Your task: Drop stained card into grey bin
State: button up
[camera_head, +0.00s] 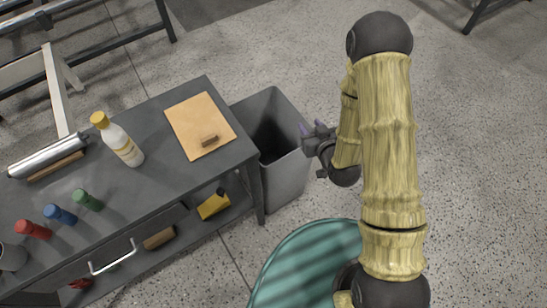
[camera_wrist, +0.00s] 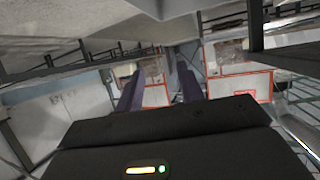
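A tan card (camera_head: 193,112) lies flat on the dark grey bench, near its right end; I take it as the stained card, though no clear stain shows at this size. My gripper (camera_head: 311,127) is at the bin's right side, away from the card. In the wrist view its two purple fingers (camera_wrist: 158,82) stand apart with nothing between them.
On the bench (camera_head: 165,180) stand a white bottle (camera_head: 122,143) with a yellow cap, a foil roll (camera_head: 47,155), and red, blue and green small bottles (camera_head: 87,200). A yellow item (camera_head: 213,205) sits on the lower shelf. Open floor lies to the right.

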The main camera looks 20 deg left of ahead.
jog(key=shift+s+d+r+p, duration=0.1)
jog(key=shift+r+p, duration=0.15)
jog(key=shift+p, duration=0.2)
jog(key=s+p, duration=0.1)
jog(key=p, duration=0.2)
jog(key=shift+d+r+p, duration=0.1)
jog(key=shift+d+p, duration=0.25)
jog(key=shift+s, duration=0.15)
